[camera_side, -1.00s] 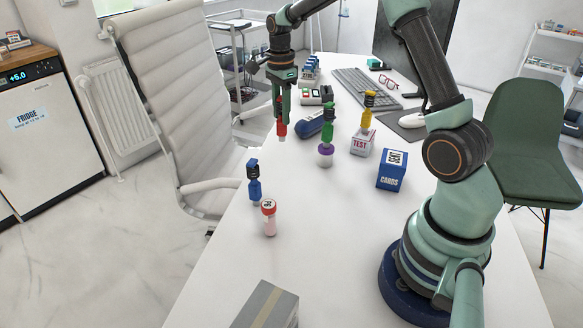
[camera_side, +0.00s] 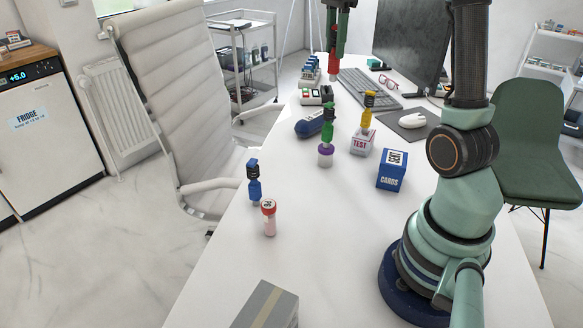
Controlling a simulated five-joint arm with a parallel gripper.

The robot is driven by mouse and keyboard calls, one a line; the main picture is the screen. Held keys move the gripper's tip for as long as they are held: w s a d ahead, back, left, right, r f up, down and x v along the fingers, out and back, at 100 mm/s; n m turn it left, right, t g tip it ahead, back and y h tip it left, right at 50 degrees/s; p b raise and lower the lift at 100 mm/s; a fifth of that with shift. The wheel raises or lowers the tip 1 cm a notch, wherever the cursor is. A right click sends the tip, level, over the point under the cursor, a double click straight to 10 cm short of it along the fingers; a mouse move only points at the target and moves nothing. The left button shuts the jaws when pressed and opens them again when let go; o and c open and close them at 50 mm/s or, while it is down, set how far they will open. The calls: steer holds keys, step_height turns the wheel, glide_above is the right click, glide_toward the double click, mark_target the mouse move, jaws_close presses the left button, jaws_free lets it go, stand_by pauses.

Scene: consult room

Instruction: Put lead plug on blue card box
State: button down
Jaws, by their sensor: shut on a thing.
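My gripper (camera_side: 335,35) is at the top of the picture, raised well above the far part of the desk. It is shut on a red lead plug (camera_side: 333,62), which hangs upright, pointing down, clear of the desk. The blue card box (camera_side: 391,172), marked CARDS, stands on the desk to the right and nearer the camera. Its white-marked top has nothing on it. My gripper is up and to the left of the box in the picture, apart from it.
A blue plug (camera_side: 254,183), a red-capped tube (camera_side: 269,217) and a grey box (camera_side: 268,307) are at left and front. Desk around the card box's front is clear.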

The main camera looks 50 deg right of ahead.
steer(key=s+d+r+m, duration=0.1)
steer(key=s+r+m, duration=0.1)
steer(key=s, duration=0.7)
steer(key=s+d+r+m, duration=0.1)
steer(key=s+d, duration=0.1)
steer(key=s, duration=0.7)
steer(key=f, duration=1.9)
steer(key=shift+s+a+f, duration=0.1)
steer(key=shift+a, duration=0.1)
steer(key=c, duration=0.5)
jaws_free()
steer(key=shift+f, duration=0.15)
